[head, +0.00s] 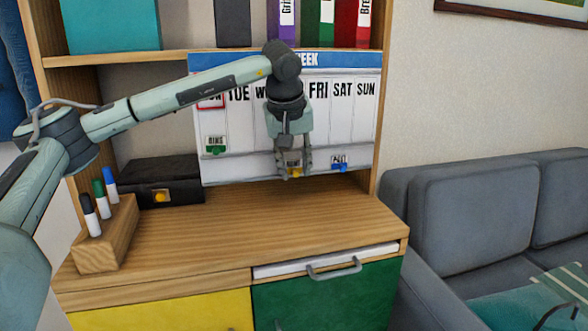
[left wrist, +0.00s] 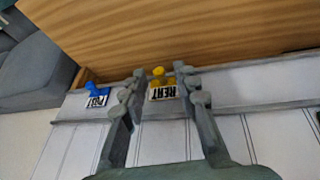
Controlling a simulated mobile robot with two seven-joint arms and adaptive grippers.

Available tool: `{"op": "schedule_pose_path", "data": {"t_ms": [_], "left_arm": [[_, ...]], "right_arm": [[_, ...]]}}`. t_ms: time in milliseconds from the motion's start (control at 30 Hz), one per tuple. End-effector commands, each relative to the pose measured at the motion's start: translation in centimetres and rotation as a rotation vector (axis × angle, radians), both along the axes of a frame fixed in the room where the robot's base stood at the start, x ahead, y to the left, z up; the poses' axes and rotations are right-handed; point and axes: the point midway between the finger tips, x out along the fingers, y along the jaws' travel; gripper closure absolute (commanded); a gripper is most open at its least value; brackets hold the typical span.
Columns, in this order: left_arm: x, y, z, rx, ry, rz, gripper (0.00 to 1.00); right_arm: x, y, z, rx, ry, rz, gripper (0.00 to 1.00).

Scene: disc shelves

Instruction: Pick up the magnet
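A yellow magnet (head: 296,173) holds a small card on the lower part of the white week board (head: 240,130). In the left wrist view the yellow magnet (left wrist: 159,72) shows with its card (left wrist: 163,92), which reads RENT. My left gripper (head: 294,165) is in front of the board, pointing down, with its fingers apart on either side of the yellow magnet. In the left wrist view the open fingertips (left wrist: 158,84) frame the magnet and card; I cannot tell whether they touch. A blue magnet (head: 339,163) is to the right and a green magnet (head: 216,150) to the left. My right gripper is out of view.
A black box (head: 150,182) and a wooden pen block (head: 112,240) with several markers stand on the wooden cabinet top (head: 230,225). Its middle is clear. A shelf with binders (head: 325,22) is above the board. A grey sofa (head: 480,210) stands at the right.

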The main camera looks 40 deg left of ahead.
Motion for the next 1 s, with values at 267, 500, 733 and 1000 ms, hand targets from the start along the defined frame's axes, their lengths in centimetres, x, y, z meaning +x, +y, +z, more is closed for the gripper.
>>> {"op": "schedule_pose_path", "data": {"t_ms": [267, 500, 733, 1000], "left_arm": [[0.0, 0.0, 0.0, 0.000, 0.000, 0.000, 1.00], [0.0, -0.1, 0.1, -0.001, -0.001, 0.000, 1.00], [-0.6, -0.8, 1.0, -0.001, -0.002, -0.003, 1.00], [-0.5, -0.7, 5.3, -0.001, -0.003, -0.001, 1.00]], "right_arm": [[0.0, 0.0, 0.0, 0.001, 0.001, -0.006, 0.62], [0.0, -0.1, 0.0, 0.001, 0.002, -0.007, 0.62], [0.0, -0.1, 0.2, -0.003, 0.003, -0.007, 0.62], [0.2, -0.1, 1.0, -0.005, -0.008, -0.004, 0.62]]}}
